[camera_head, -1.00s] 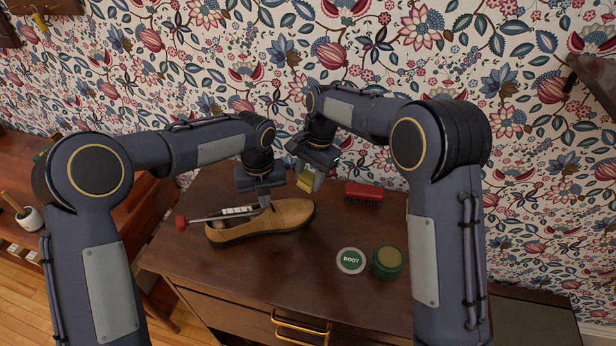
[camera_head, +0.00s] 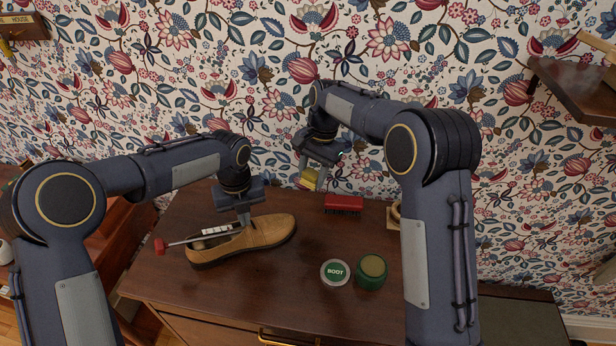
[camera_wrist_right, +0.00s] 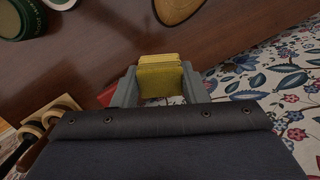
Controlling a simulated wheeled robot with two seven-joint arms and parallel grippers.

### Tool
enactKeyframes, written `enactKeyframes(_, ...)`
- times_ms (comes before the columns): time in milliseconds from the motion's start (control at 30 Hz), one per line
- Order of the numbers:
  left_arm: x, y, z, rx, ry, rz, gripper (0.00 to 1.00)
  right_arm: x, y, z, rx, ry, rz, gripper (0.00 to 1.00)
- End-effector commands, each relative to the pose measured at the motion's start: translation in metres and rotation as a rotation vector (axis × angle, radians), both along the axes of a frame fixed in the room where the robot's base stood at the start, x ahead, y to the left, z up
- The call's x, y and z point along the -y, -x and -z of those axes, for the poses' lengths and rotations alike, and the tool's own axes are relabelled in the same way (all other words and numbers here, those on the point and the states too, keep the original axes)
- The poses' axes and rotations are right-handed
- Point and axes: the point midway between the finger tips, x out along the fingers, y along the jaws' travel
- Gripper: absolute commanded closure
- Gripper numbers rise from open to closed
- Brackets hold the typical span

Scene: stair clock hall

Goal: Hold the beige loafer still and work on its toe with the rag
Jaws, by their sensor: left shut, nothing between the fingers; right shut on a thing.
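The beige loafer (camera_head: 262,235) lies on the dark wooden cabinet top with its toe to the right. A white piece on a rod with a red knob (camera_head: 160,246) sits in its opening. My left gripper (camera_head: 243,222) is shut at the loafer's opening, with nothing visible between its fingers. My right gripper (camera_head: 308,184) is shut on the yellow folded rag (camera_head: 308,178) and holds it in the air, behind and right of the toe, apart from the shoe. The rag also shows between the fingers in the right wrist view (camera_wrist_right: 160,78).
A red brush (camera_head: 343,204) lies near the wall. A round tin lid marked BOOT (camera_head: 335,272) and a green jar (camera_head: 371,272) stand right of the loafer. The cabinet top (camera_head: 255,290) is bare in front. A wall shelf (camera_head: 575,90) juts out at the right.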

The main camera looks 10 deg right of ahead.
Motion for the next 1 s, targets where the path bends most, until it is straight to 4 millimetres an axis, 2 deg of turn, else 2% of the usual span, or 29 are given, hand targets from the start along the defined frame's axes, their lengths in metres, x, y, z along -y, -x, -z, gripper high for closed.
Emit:
enactKeyframes(200,-0.001,0.001,0.004,-0.006,-0.003,0.0,1.0,-0.005,0.001,0.002,-0.001,0.0,-0.002,0.79)
enactKeyframes(267,-0.001,0.001,0.004,-0.006,-0.003,0.0,1.0,-0.015,0.004,0.006,-0.003,0.0,-0.005,0.79)
enactKeyframes(500,-0.001,0.001,0.004,-0.006,-0.003,0.0,1.0,-0.07,0.018,0.024,-0.001,0.0,-0.005,0.79)
enactKeyframes(600,-0.001,0.001,0.004,-0.007,-0.004,0.0,1.0,-0.08,0.022,0.03,-0.002,0.001,-0.002,0.79)
enactKeyframes(1000,-0.001,0.001,0.004,-0.007,-0.004,0.0,1.0,-0.088,0.024,0.062,-0.003,0.001,-0.001,0.79)
